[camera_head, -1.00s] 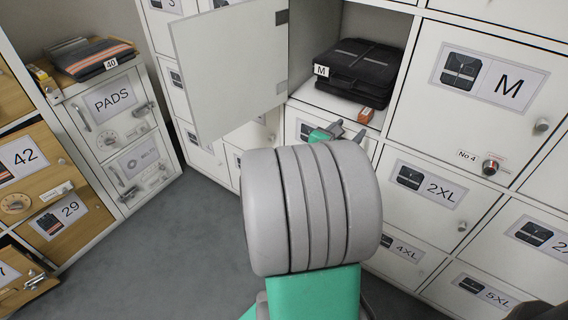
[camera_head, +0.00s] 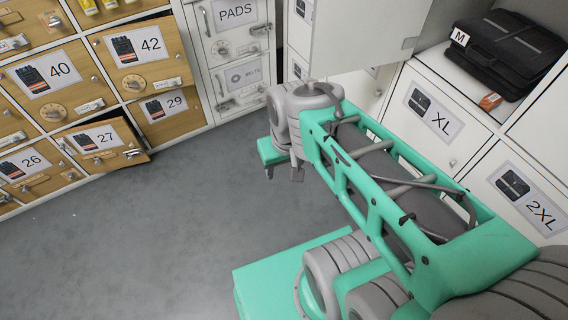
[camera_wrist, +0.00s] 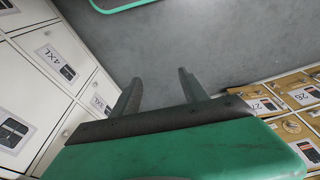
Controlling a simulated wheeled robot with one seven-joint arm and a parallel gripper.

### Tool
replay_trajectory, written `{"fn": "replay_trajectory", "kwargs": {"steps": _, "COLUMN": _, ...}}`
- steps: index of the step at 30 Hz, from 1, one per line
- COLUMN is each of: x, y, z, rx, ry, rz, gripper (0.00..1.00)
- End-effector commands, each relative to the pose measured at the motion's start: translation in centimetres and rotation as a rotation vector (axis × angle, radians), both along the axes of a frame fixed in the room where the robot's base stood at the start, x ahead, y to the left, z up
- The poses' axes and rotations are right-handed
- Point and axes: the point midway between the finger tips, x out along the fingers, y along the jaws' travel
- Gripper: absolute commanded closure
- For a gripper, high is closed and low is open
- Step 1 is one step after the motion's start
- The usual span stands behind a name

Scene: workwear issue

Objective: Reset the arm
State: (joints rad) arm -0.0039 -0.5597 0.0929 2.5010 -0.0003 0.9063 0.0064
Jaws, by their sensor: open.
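My gripper (camera_head: 284,174) hangs at the end of my green and grey arm, pointing down over the grey floor, left of the white lockers. In the wrist view my gripper (camera_wrist: 160,90) shows two dark fingers spread apart with only floor between them. It is open and empty. My arm is bent across the right half of the head view and hides part of the lower lockers.
Wooden lockers (camera_head: 88,98) stand at left, with door 27 (camera_head: 103,143) ajar. The floor (camera_head: 170,225) is clear.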

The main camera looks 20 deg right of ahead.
Motion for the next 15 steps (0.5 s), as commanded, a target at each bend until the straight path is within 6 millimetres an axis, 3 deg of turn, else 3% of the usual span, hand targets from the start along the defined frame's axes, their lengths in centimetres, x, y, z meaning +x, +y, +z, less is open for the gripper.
{"fn": "replay_trajectory", "kwargs": {"steps": 4, "x": -0.2, "y": -0.2, "z": 1.3, "rx": -0.003, "ry": 0.008, "rz": -0.005, "gripper": 0.48}}
{"fn": "replay_trajectory", "kwargs": {"steps": 7, "x": -0.7, "y": -0.5, "z": 4.4, "rx": -0.011, "ry": 0.032, "rz": -0.017, "gripper": 0.48}}
{"fn": "replay_trajectory", "kwargs": {"steps": 15, "x": -4.3, "y": -2.0, "z": 18.1, "rx": -0.043, "ry": 0.183, "rz": -0.092, "gripper": 0.48}}
